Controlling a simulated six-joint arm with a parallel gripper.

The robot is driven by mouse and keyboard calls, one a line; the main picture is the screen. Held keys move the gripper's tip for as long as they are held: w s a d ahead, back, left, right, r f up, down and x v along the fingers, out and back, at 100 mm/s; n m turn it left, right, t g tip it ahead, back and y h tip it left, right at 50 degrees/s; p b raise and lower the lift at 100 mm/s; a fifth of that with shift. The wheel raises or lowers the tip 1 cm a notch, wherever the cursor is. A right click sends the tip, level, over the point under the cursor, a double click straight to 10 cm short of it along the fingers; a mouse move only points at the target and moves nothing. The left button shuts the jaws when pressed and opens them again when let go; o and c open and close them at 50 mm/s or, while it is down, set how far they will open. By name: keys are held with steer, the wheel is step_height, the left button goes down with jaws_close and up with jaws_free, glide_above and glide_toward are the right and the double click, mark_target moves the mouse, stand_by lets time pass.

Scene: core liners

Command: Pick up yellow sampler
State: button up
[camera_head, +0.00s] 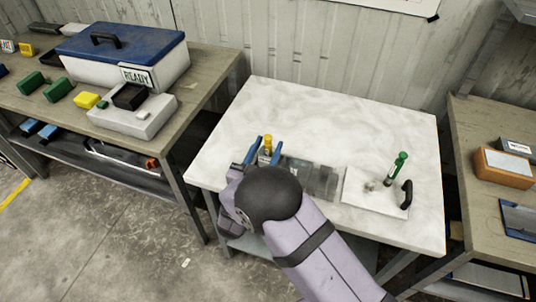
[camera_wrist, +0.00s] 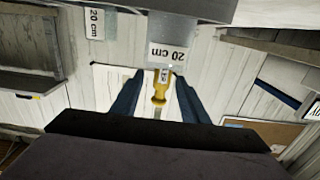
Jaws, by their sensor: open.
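The yellow sampler (camera_head: 268,143) is a small yellow-topped piece near the left part of the white marble-topped table. In the wrist view my gripper (camera_wrist: 159,75) shows a gap on both sides of the sampler. The sampler's lower part is hidden by my arm in the head view.
A clear container (camera_head: 314,178) lies beside my gripper. The back of the marble table (camera_head: 340,110) is clear. A blue-lidded box (camera_head: 125,50) stands on the left bench.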

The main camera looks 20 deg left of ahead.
steer(key=shift+w+a+f+p, duration=0.1)
steer(key=shift+w+p, duration=0.95)
steer(key=shift+w, duration=1.5)
jaws_close()
step_height(320, 180, up, 10)
steer(key=b, duration=0.2)
